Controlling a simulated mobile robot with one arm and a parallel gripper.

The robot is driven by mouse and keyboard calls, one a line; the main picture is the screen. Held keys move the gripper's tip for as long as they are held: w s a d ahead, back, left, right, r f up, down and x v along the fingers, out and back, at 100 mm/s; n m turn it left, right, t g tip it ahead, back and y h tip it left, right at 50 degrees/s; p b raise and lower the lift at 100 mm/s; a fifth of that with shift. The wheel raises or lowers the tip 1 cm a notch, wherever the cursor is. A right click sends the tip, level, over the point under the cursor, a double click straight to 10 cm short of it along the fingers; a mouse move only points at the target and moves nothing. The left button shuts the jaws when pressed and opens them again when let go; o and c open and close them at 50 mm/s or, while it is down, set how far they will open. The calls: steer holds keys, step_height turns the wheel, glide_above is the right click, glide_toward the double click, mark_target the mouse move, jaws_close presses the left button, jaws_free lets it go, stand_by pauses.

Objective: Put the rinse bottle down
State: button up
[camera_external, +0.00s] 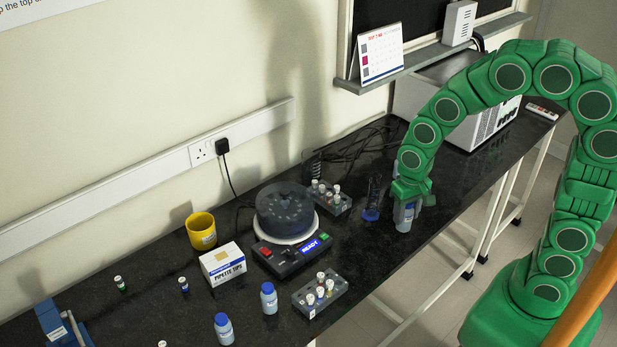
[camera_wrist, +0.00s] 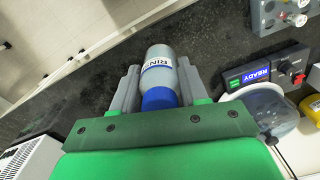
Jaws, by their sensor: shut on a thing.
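The rinse bottle (camera_wrist: 158,58) is grey-white with a blue cap and a label partly reading "RIN". It sits between the two grey fingers of my gripper (camera_wrist: 158,75), which is shut on it. In the external view my gripper (camera_external: 409,203) points down near the front edge of the black bench (camera_external: 345,262), with the bottle (camera_external: 404,221) upright below it. I cannot tell whether the bottle's base touches the bench.
A blue-based clear cylinder (camera_external: 371,214) stands just left of the held bottle. A vial rack (camera_external: 330,204), a centrifuge (camera_external: 285,215) and a front rack (camera_external: 320,300) are further left. Two blue-capped bottles (camera_external: 269,299) (camera_external: 223,330) stand nearer.

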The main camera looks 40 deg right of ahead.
steer(key=w+d, duration=1.2)
steer(key=d, duration=0.5)
steer(key=shift+n, duration=0.3)
steer(key=w+f, duration=0.3)
steer(key=w, duration=0.1)
steer(key=w+d+f, duration=0.1)
steer(key=w+f, duration=0.2)
steer(key=w, duration=0.2)
steer(key=w+f, duration=0.3)
steer(key=w, duration=0.1)
steer(key=shift+w+d, duration=0.25)
steer(key=shift+d, duration=0.1)
steer(key=shift+w+f, duration=0.15)
steer(key=shift+f, duration=0.05)
steer(key=shift+w+f, duration=0.15)
steer(key=shift+f, duration=1.5)
steer(key=shift+f, duration=0.15)
steer(key=o, duration=1.1)
